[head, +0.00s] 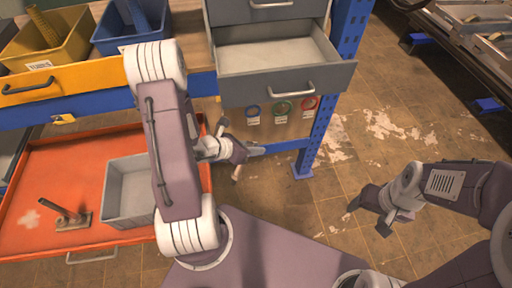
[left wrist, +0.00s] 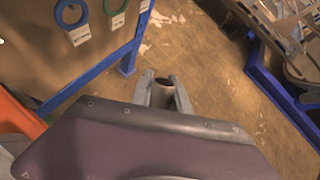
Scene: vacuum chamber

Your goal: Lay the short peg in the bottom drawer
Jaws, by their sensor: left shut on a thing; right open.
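My left gripper (head: 238,157) is shut on a short brown peg (head: 237,173), held over open floor just right of the red drawer. In the left wrist view, the peg (left wrist: 163,82) shows its round end between the two fingers; the rest is hidden. The red drawer (head: 50,170), the lowest in view, stands pulled out at the lower left. The lower drawer (head: 285,85) of the grey cabinet is also pulled out and looks empty inside. My right gripper (head: 370,215) is open and empty over the floor at the right.
A blue post (head: 322,125) stands beside the grey cabinet. Coloured rings (head: 282,107) hang below.

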